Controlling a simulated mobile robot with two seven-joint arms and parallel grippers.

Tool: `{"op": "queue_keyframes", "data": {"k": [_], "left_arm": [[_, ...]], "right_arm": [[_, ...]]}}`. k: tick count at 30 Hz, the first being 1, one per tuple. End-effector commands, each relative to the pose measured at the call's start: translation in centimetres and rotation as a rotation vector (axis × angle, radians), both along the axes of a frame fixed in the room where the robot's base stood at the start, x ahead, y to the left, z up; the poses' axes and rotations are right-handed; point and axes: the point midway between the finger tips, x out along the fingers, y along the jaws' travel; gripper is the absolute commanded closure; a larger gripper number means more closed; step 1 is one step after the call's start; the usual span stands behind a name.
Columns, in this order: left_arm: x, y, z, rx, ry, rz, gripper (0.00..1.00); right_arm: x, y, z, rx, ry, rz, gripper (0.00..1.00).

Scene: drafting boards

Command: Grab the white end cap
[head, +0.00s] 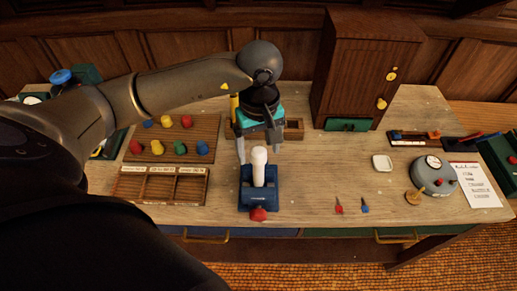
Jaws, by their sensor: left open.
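A white piece with a rounded top, which looks like the white end cap (259,156), stands upright in a blue fixture (258,196) with a red knob (258,214) at its front. My left gripper (260,148) points down over it from behind. It is open, with one finger to the left and one to the right of the white piece. Gaps show between the fingers and the piece, but I cannot tell whether they are level with it in depth. My right gripper is not in view.
A board with coloured pegs (181,148) and a three-part wooden tray (161,185) lie to the left. A dark wooden cabinet (352,75) stands at the back. A small white dish (382,163) and a round grey device (433,174) sit to the right. The tabletop right of the fixture is mostly clear.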

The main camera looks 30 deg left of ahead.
Motion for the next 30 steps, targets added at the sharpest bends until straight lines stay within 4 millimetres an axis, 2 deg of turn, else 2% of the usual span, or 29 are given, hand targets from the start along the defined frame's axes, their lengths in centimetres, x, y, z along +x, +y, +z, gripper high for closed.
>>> {"op": "queue_keyframes", "data": {"k": [3,10,30], "left_arm": [[-0.04,-0.01,-0.87,0.001,0.001,-0.001,0.14],[-0.01,-0.01,-1.0,0.001,-0.001,-0.001,0.14],[0.0,0.0,-0.94,0.0,-0.001,-0.001,0.89]], "right_arm": [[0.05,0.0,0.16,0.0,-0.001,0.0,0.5],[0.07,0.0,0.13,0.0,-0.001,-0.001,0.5],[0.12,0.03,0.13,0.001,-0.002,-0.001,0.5]]}}
